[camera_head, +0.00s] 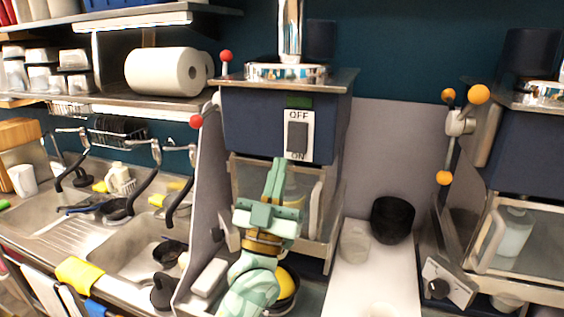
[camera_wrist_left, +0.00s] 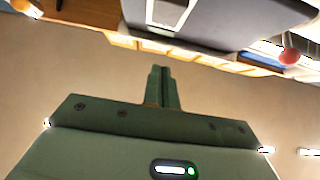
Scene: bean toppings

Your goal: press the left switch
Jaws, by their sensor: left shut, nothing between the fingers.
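The left switch (camera_head: 297,137) is a dark rocker on a white plate marked OFF above and ON below. It is on the front of the dark blue machine box (camera_head: 250,128) at the centre of the head view. My left gripper (camera_head: 278,166) is green and points up just below the plate, its tips near the plate's lower left edge. I cannot tell whether they touch it. In the wrist view the left fingers (camera_wrist_left: 162,88) are together and empty, and a pale-edged grey panel shows above them. My right gripper is in neither view.
A clear-fronted compartment sits under the box, behind my left arm. Red-knobbed levers (camera_head: 196,121) stand at its left. A second machine (camera_head: 530,140) with orange knobs is at the right. A black bowl (camera_head: 392,219) stands on a white surface between them. Sinks (camera_head: 125,240) lie left.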

